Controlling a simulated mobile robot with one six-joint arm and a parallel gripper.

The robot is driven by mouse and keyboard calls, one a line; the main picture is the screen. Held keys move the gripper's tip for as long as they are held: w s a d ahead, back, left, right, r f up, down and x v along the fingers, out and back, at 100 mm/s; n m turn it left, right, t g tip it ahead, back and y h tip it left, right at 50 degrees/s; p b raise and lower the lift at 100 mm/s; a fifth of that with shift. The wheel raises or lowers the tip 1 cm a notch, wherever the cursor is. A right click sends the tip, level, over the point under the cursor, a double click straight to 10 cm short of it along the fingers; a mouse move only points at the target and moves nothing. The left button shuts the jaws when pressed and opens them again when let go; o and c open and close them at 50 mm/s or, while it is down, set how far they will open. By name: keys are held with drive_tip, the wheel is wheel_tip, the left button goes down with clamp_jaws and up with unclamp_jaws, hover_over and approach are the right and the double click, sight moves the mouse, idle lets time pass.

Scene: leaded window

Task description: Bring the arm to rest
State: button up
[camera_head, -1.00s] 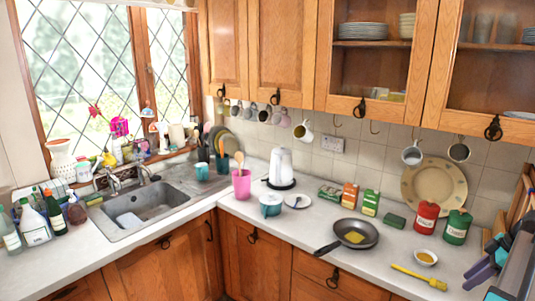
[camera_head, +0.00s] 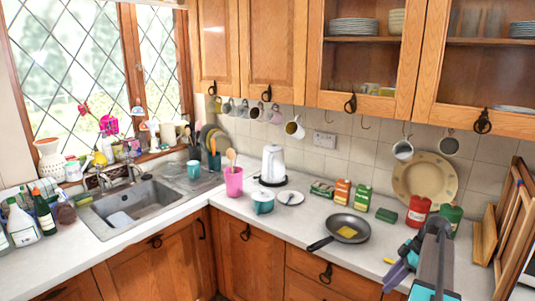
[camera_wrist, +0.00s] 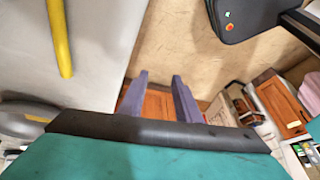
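My gripper (camera_head: 396,272) is at the lower right of the head view, over or just off the counter's front edge, left of the wooden boards. In the wrist view my gripper (camera_wrist: 160,84) shows two purple fingers held apart with nothing between them. Beyond the fingers are wooden cupboard fronts and the floor. My arm reaches down across the right part of the counter (camera_head: 270,222) and hides part of the green canister (camera_head: 450,213).
A frying pan (camera_head: 334,231) stands left of my gripper, with a red canister (camera_head: 418,211) behind. The yellow brush (camera_wrist: 60,38) lies on the counter in the wrist view. Wooden boards (camera_head: 516,215) lean at the right. Mugs hang under the cupboards.

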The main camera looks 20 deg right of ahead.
drive_tip(key=w+a+f+m+t+y+b, duration=0.1)
drive_tip(key=w+a+f+t, duration=0.2)
drive_tip(key=w+a+f, duration=0.9)
drive_tip(key=w+a+f+t+y+b, duration=0.1)
drive_tip(key=w+a+f+t+b, duration=0.2)
drive_tip(key=a, duration=1.6)
drive_tip(key=w+a+f+m+t+y, duration=0.1)
drive_tip(key=w+a+f+t, duration=0.4)
drive_tip(key=a+f, duration=0.75)
drive_tip(key=s+d+f+m+g+h+b, duration=0.1)
drive_tip(key=s+d+f+m+g+h, duration=0.1)
drive_tip(key=s+f+m+g+h, duration=0.45)
drive_tip(key=s+d+f+m+g+h, duration=0.15)
drive_tip(key=s+f+h, duration=0.25)
drive_tip(key=s+f, duration=0.7)
drive_tip(key=s+a+g+y, duration=0.1)
drive_tip(key=s+g, duration=0.4)
drive_tip(key=s, duration=0.8)
drive_tip(key=s+a+r+g+y, duration=0.1)
drive_tip(key=s+a+g, duration=0.2)
drive_tip(key=s, duration=1)
drive_tip(key=g, duration=0.2)
drive_tip(key=shift+s+g, duration=0.2)
drive_tip(key=shift+g, duration=0.1)
